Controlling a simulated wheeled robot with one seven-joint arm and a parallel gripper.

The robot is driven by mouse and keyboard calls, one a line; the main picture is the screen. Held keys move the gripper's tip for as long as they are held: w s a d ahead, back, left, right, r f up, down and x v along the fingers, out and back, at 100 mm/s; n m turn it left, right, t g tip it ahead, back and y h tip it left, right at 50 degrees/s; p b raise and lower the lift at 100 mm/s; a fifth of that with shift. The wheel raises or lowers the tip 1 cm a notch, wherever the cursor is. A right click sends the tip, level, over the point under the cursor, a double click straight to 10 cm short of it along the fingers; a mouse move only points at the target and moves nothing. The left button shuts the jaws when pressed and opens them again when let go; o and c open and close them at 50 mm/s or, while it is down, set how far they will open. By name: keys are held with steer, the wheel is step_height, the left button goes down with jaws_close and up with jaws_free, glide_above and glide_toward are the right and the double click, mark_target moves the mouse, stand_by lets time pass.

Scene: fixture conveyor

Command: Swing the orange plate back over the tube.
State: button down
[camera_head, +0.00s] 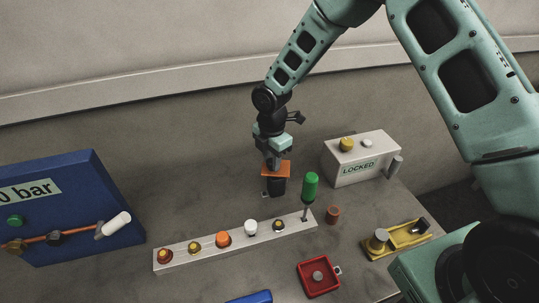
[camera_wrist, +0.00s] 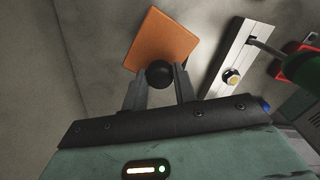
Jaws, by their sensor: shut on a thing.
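The orange plate (camera_head: 284,168) is below my gripper (camera_head: 273,160) in the head view, at the top of a dark upright body (camera_head: 276,188) that may be the tube. In the wrist view the orange plate (camera_wrist: 163,36) shows as a flat tilted square. A round black knob (camera_wrist: 159,74) stands at its near edge. My gripper (camera_wrist: 160,80) is shut on this knob, one finger on each side. The tube's mouth is not visible, so I cannot tell how fully the plate covers it.
A pale rail (camera_head: 205,248) with several coloured knobs and a green-handled tool (camera_head: 310,187) stands in front. A white "LOCKED" box (camera_head: 355,172) is to the right. A blue panel (camera_head: 70,185) is at left. A red tray (camera_head: 318,289) and yellow fixture (camera_head: 405,236) lie front right.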

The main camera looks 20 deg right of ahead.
mark_target(277, 173)
steer(key=shift+s+d+r+n+p, duration=0.1)
steer(key=shift+s+d+n+p, duration=0.15)
steer(key=shift+n, duration=0.5)
steer(key=shift+s+d+f+n+p, duration=0.15)
steer(key=shift+s+n, duration=0.25)
steer(key=shift+n, duration=0.4)
steer(key=shift+s+d+r+n+p, duration=0.15)
steer(key=shift+s+n+p, duration=0.15)
steer(key=shift+n, duration=0.45)
steer(key=c, duration=1.1)
jaws_free()
step_height(277, 173, up, 17)
steer(key=b, duration=0.3)
steer(key=shift+r, duration=0.15)
